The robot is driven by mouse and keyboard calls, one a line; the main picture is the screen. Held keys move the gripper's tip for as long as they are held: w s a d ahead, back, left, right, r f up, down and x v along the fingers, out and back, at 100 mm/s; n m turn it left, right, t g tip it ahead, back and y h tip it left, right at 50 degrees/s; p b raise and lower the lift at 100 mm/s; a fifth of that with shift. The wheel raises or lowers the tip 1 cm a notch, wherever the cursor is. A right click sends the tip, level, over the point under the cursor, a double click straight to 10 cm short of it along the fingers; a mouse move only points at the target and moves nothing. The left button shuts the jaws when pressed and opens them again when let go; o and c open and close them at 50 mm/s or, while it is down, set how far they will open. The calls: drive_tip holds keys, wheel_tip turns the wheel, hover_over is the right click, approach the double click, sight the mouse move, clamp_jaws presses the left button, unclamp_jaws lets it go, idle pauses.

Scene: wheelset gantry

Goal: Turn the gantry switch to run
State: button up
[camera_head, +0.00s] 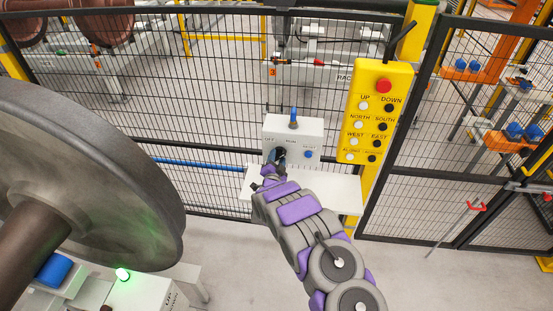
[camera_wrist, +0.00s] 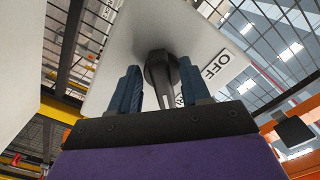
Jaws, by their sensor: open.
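The gantry switch box (camera_head: 307,130) is a white box with a blue lamp on top, labels along its front and a blue button (camera_head: 309,154) at its right. My gripper (camera_head: 277,163) is at the left part of its front, over the switch. In the wrist view the dark rotary switch knob (camera_wrist: 160,72) stands between the two blue fingers of my gripper (camera_wrist: 160,85). The fingers are open, one on each side of the knob, with gaps showing. The OFF label (camera_wrist: 215,66) is beside the knob. The tip of the knob's handle is partly hidden behind the gripper body.
A white shelf (camera_head: 335,190) lies under the box. A yellow pendant panel (camera_head: 376,112) with a red button hangs at its right. Black mesh fencing (camera_head: 215,110) stands behind. A large grey wheel (camera_head: 95,170) fills the left. Bare floor (camera_head: 235,245) shows between wheel and shelf.

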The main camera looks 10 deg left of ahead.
drive_tip(key=s, duration=1.6)
drive_tip(key=shift+s+a+p, duration=0.25)
drive_tip(key=shift+a+p, duration=0.15)
drive_tip(key=shift+p, duration=0.05)
drive_tip(key=shift+f, duration=0.1)
drive_tip(key=shift+w, duration=0.1)
drive_tip(key=w+d+r+g+b, duration=0.2)
drive_tip(key=d+r+g, duration=0.2)
drive_tip(key=g, duration=0.1)
drive_tip(key=s+d+r+n+g+y+b, duration=0.1)
drive_tip(key=s+d+r+n+g+y, duration=0.1)
drive_tip(key=s+d+r+n+g, duration=0.5)
drive_tip(key=s+d+r+n+g+b, duration=0.1)
drive_tip(key=s+d, duration=0.3)
drive_tip(key=s, duration=0.9)
drive_tip(key=s+d+r+g+h+b, duration=0.1)
drive_tip(key=s+d+r+g, duration=0.3)
drive_tip(key=s, duration=1)
drive_tip(key=s+d+r+n+g+b, duration=0.1)
drive_tip(key=s+d, duration=0.4)
drive_tip(key=s, duration=0.9)
wheel_tip(320, 180, up, 2)
drive_tip(key=shift+r+n+g+b, duration=0.1)
drive_tip(key=shift+n+g+b, duration=0.25)
drive_tip(key=shift+g, duration=0.55)
